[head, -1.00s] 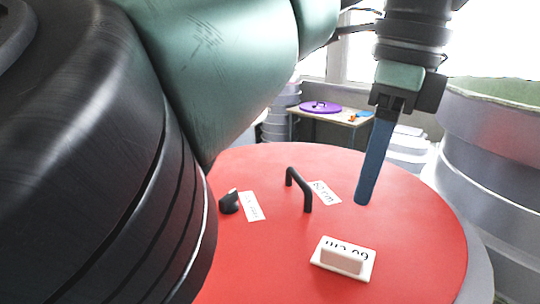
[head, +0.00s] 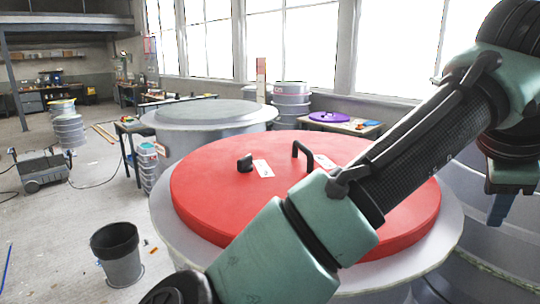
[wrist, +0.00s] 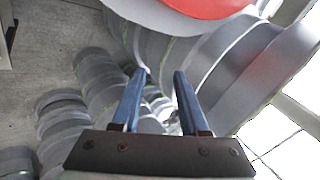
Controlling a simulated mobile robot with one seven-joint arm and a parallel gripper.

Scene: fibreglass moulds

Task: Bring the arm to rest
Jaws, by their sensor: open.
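My arm crosses the right half of the head view, in front of the red round lid (head: 225,195). My gripper (head: 499,212) hangs at the right edge of that view, right of the lid and clear of it, its blue fingers pointing down. In the wrist view my gripper (wrist: 160,74) has its two blue fingers apart with nothing between them. The lid's edge shows at the top of the wrist view (wrist: 205,6).
The lid carries a black knob (head: 245,163) and a black handle (head: 303,153); my arm hides part of it. Grey round moulds (head: 210,115) stand around. A black bucket (head: 118,252) and a grey machine (head: 42,168) stand on the floor at left, with open floor between.

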